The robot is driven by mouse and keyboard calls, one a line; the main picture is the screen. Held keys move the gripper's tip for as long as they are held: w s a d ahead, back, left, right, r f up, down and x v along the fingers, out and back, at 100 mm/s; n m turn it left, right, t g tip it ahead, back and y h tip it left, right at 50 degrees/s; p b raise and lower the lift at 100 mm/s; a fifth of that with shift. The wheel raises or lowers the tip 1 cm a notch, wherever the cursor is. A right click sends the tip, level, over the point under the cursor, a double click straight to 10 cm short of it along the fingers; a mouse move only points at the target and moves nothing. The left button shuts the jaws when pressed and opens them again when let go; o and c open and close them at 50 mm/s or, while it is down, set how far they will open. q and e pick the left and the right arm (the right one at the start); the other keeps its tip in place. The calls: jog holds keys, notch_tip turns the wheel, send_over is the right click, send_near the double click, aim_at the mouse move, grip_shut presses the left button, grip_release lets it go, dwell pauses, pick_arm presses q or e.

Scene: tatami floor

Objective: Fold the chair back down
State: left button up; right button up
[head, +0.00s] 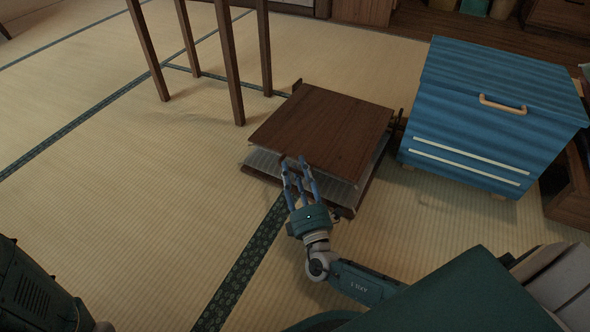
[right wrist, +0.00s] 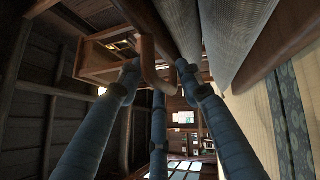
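The low floor chair (head: 255,165) sits on the tatami, with a pale grey pad showing at its edges. Its brown wooden back (head: 325,125) lies almost flat over the seat, with a narrow gap between them at the near side. My right gripper (head: 298,165) is at the chair's near-left edge, its blue fingers spread and straight. In the right wrist view, the fingers (right wrist: 158,80) are apart, beside a curved brown piece. The chair's grey pads (right wrist: 245,40) run along the upper right there. I cannot tell whether a finger touches the chair. My left gripper is out of view.
A blue chest (head: 480,120) with a tan handle stands right of the chair, close to it. Wooden table legs (head: 230,65) stand behind it to the left. Open tatami (head: 130,210) lies to the left. Dark wooden furniture (head: 572,190) is at the far right.

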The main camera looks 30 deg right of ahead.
jog(key=shift+s+a+f, duration=0.1)
jog(key=shift+a+f, duration=0.2)
jog(key=shift+f, duration=0.3)
jog(key=shift+r, duration=0.55)
jog(key=r, duration=1)
jog(key=shift+d+r, duration=0.1)
jog(key=shift+d, duration=0.1)
jog(key=s+d+f, duration=0.2)
jog(key=s+f, duration=0.6)
jog(key=shift+s+d+f, duration=0.15)
jog(key=shift+s+f, duration=0.1)
jog(key=shift+s, duration=0.15)
dwell(0.4)
